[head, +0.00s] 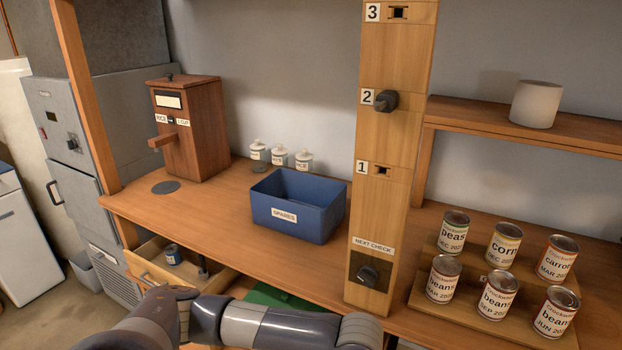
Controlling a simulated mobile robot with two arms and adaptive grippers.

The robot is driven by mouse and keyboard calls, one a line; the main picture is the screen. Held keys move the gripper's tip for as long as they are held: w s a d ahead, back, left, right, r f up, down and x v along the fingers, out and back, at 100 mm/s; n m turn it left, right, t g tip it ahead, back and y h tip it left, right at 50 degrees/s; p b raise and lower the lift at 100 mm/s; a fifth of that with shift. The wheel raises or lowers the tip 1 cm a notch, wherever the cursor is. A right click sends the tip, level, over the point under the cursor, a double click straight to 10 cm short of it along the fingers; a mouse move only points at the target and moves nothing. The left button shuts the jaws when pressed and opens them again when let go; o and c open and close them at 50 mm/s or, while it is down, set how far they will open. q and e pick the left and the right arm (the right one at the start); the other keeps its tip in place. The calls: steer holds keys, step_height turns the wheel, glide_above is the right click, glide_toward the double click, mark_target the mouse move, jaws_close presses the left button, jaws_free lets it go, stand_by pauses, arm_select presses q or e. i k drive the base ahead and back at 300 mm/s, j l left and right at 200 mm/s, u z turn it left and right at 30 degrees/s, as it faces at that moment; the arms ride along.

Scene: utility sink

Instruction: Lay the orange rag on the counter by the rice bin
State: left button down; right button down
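The rice bin (190,130) is a brown wooden box with a small spout and a label, standing upright at the left end of the wooden counter (228,208). A dark round disc (166,187) lies flat on the counter in front of its spout. I see no orange rag in the head view. Grey links of my arm cross the bottom edge of the picture, in front of the counter. I cannot make out fingertips of either gripper.
A blue bin (322,214) and several white lidded jars (279,156) stand right of the rice bin. An open drawer (150,268) holds a small blue can (173,254). A wooden post (385,215) and several cans (499,294) occupy the right. Counter between disc and blue bin is clear.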

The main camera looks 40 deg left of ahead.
mark_target(203, 215)
steer(key=k+j, duration=0.1)
steer(key=j, duration=1.05)
steer(key=k+j, duration=0.15)
steer(key=j, duration=0.4)
steer(key=k+j, duration=0.1)
steer(key=j, duration=0.45)
